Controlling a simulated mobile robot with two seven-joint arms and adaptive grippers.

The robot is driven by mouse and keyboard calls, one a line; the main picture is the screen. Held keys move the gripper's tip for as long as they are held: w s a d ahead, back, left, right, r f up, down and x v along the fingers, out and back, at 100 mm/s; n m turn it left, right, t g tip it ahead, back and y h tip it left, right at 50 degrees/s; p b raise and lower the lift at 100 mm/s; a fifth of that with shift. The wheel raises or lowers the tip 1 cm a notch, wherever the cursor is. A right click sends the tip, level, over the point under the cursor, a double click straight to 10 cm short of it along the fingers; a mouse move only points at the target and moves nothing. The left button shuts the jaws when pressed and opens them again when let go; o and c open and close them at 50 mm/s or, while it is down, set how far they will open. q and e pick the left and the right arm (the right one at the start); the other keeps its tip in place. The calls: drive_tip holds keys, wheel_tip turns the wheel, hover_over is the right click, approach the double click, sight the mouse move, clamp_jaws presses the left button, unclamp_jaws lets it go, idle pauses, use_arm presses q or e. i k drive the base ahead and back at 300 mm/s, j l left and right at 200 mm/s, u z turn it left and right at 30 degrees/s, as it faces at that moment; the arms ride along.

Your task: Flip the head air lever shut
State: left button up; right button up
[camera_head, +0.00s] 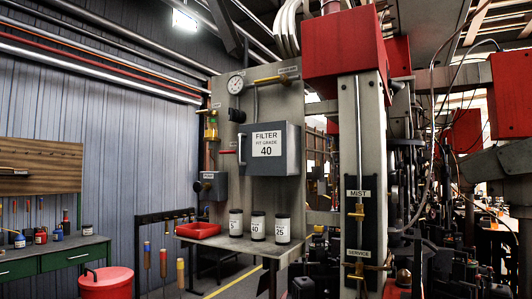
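A grey panel with air fittings stands at the centre. A yellow-handled lever (272,79) sits near its top right, roughly level, beside a small label too blurred to read. A red-handled lever (228,152) lies level left of the filter box. Two more brass valves are on the red-topped column, one at the MIST label (357,193) and one at the SERVICE label (357,253). I cannot tell from the labels which one is the head air lever. Neither of my grippers is in view.
A grey filter box (270,149) marked 40 and a round gauge (236,85) are on the panel. A shelf below holds a red tray (197,231) and three canisters, one marked 40 (258,227). A red bin (106,283) stands lower left. Dense machinery fills the right.

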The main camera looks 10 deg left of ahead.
sight(280, 78)
drive_tip(key=j, duration=0.45)
drive_tip(key=k+j+z, duration=0.1)
drive_tip(key=j, duration=0.35)
drive_tip(key=k+j, duration=0.1)
drive_tip(key=j, duration=0.35)
drive_tip(key=i+z, duration=0.05)
